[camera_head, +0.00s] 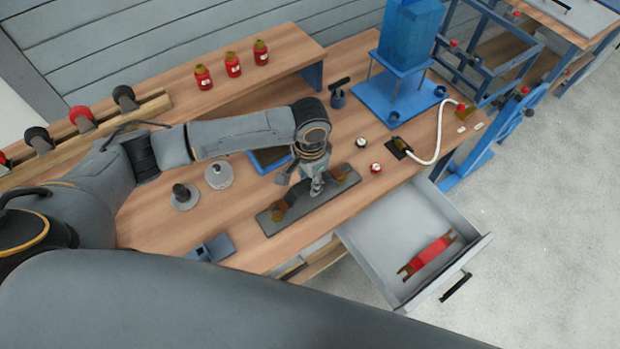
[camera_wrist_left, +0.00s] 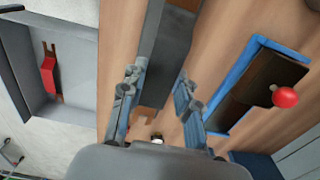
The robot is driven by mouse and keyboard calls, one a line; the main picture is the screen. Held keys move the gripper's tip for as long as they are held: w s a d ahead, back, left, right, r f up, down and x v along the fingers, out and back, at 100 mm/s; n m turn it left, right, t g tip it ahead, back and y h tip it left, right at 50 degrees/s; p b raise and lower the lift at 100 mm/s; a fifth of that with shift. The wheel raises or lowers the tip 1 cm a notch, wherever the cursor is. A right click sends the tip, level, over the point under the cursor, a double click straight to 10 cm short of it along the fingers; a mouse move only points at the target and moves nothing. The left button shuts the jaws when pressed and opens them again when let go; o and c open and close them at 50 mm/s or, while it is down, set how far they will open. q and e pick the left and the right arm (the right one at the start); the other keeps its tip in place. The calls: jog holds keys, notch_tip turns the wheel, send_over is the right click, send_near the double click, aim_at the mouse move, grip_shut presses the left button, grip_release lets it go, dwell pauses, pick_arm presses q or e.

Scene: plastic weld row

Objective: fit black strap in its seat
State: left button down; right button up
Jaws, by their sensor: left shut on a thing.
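The black strap (camera_head: 298,200), a dark bar with brown ends, is at the long grey plate (camera_head: 352,180) on the bench. My left gripper (camera_head: 316,188) is over the middle of the plate, pointing down, and is shut on the strap. I cannot tell whether the strap rests in the plate or sits just above it. In the left wrist view the fingers (camera_wrist_left: 157,97) stand on either side of the plate (camera_wrist_left: 172,62), and much of the grip is hidden. My right gripper is out of view.
An open grey drawer (camera_head: 378,247) at the bench front holds a red strap (camera_head: 427,257). A blue-rimmed tray (camera_wrist_left: 228,85) with a red knob (camera_wrist_left: 286,97) lies behind the plate. Two small round knobs (camera_head: 375,168), a grey post (camera_head: 183,196) and a blue press (camera_head: 412,40) stand nearby.

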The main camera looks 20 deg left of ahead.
pick_arm(q)
jog(key=shift+f, duration=0.15)
jog(key=shift+f, duration=0.65)
jog(key=shift+p, duration=0.45)
jog(key=shift+f, duration=0.6)
dwell(0.6)
jog(key=shift+p, duration=0.5)
dwell(0.4)
jog(key=shift+f, duration=0.4)
dwell(0.8)
